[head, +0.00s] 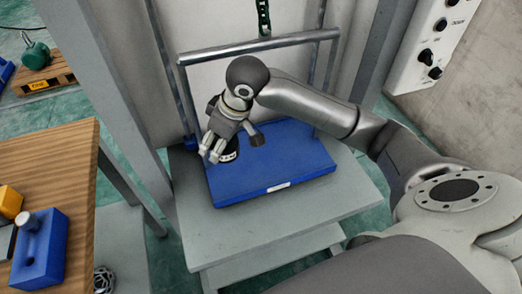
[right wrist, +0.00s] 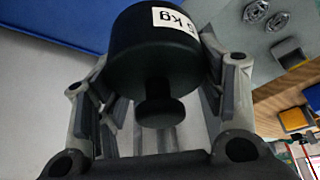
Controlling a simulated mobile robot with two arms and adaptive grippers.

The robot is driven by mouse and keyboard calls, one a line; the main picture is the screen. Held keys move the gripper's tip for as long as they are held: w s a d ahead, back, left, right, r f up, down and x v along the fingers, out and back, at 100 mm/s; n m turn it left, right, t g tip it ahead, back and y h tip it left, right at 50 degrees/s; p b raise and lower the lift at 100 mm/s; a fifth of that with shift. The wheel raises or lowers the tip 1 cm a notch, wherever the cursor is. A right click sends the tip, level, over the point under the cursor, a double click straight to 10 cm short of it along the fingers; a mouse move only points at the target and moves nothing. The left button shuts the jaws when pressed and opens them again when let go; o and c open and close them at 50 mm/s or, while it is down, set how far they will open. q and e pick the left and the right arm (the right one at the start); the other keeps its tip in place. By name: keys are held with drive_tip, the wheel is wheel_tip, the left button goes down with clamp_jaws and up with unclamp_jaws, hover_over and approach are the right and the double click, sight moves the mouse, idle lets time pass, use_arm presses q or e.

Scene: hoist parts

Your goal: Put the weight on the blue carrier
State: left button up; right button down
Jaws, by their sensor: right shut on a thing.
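My right gripper (head: 212,149) is over the left part of the blue carrier (head: 285,165), a flat blue plate with a grey bar frame. It is shut on the weight (head: 229,153), a black cylinder with a white label. In the right wrist view the weight (right wrist: 155,45) shows its knob towards the camera, between the gripper's fingers (right wrist: 160,85). The carrier's blue edge (right wrist: 75,22) shows at the top left there. I cannot tell whether the weight touches the plate. My left gripper is not in view.
The carrier stands on a grey step (head: 330,205) between grey posts. A chain (head: 263,17) hangs above its crossbar (head: 260,46). A wooden table (head: 70,165) at left holds a blue block (head: 45,255). A green weight (head: 36,56) stands on a pallet (head: 55,78) behind. A control box (head: 430,25) is at right.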

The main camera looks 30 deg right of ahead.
drive_tip(key=w+d+f, duration=0.1)
drive_tip(key=d+f, duration=0.1)
drive_tip(key=d, duration=0.2)
drive_tip(key=w+d+f, duration=0.1)
drive_tip(key=d+f, duration=0.2)
drive_tip(key=d, duration=0.1)
drive_tip(key=w+d+f, duration=0.1)
drive_tip(key=d+f, duration=0.1)
drive_tip(key=d, duration=0.2)
drive_tip(key=shift+d+f, duration=0.15)
drive_tip(key=shift+f, duration=0.1)
drive_tip(key=shift+w+d+f, duration=0.1)
drive_tip(key=shift+d+f, duration=0.45)
drive_tip(key=shift+f, duration=0.15)
drive_tip(key=shift+d+f, duration=0.2)
drive_tip(key=shift+f, duration=1.55)
drive_tip(key=c, duration=0.8)
unclamp_jaws()
drive_tip(key=shift+f, duration=0.25)
drive_tip(key=o, duration=0.5)
drive_tip(key=shift+s, duration=0.2)
drive_tip(key=shift+c, duration=0.2)
